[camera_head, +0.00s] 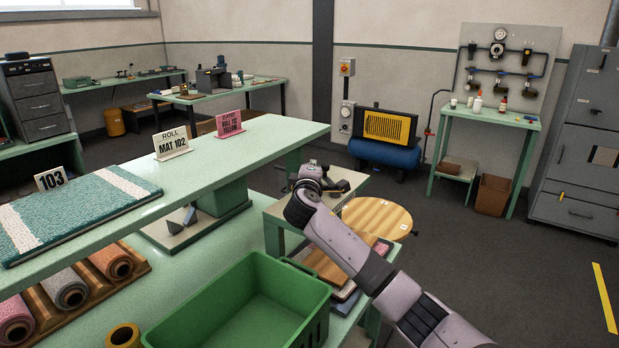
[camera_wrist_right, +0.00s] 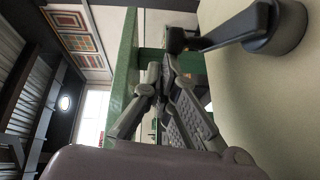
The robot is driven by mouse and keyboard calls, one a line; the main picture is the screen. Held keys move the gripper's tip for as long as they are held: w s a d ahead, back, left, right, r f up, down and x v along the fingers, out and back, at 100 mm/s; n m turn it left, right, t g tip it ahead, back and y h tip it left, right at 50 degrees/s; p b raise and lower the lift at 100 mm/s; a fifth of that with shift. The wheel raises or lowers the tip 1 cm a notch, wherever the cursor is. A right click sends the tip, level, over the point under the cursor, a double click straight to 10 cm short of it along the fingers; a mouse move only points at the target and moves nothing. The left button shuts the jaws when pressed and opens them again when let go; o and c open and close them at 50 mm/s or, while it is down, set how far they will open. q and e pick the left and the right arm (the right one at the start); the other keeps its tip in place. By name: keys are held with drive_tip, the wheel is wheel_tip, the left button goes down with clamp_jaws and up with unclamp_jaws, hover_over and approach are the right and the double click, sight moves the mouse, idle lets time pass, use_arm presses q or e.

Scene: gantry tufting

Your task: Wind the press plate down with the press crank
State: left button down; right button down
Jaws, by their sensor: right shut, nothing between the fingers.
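My right arm comes in from the lower right of the head view. Its hand (camera_head: 318,175) is over the small side bench, partly hiding what is behind it. In the right wrist view a black crank (camera_wrist_right: 242,28) sits on a pale surface, its hub at the upper right and its arm running left to a dark grip. My right gripper (camera_wrist_right: 158,75) is shut and empty, its fingertips just below and left of that grip. I cannot tell whether they touch it. I cannot make out the press plate clearly. My left gripper is not in view.
A green crate (camera_head: 250,290) stands in the foreground. A long green shelf (camera_head: 230,140) with a teal mat (camera_head: 75,210) crosses the left. A round wooden stool (camera_head: 377,218) stands beyond my arm.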

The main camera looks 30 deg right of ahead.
drive_tip(key=d+m+g+h+b, duration=0.1)
drive_tip(key=m+g+h+b, duration=0.2)
drive_tip(key=d+m+g+h+b, duration=0.1)
drive_tip(key=g, duration=0.1)
drive_tip(key=shift+w+d+f+m+h+b, duration=0.3)
drive_tip(key=shift+w+d+b, duration=0.05)
drive_tip(key=shift+w+b, duration=0.05)
drive_tip(key=shift+d+r+m+g, duration=0.15)
drive_tip(key=shift+d+m+g, duration=0.15)
drive_tip(key=shift+g, duration=0.3)
drive_tip(key=shift+s+d+r, duration=0.1)
drive_tip(key=shift+d, duration=0.4)
drive_tip(key=shift+s+d, duration=0.2)
drive_tip(key=shift+d, duration=0.35)
drive_tip(key=shift+s+d, duration=0.2)
drive_tip(key=shift+d, duration=0.3)
drive_tip(key=shift+s+d, duration=0.3)
drive_tip(key=shift+d, duration=0.15)
drive_tip(key=shift+a, duration=0.15)
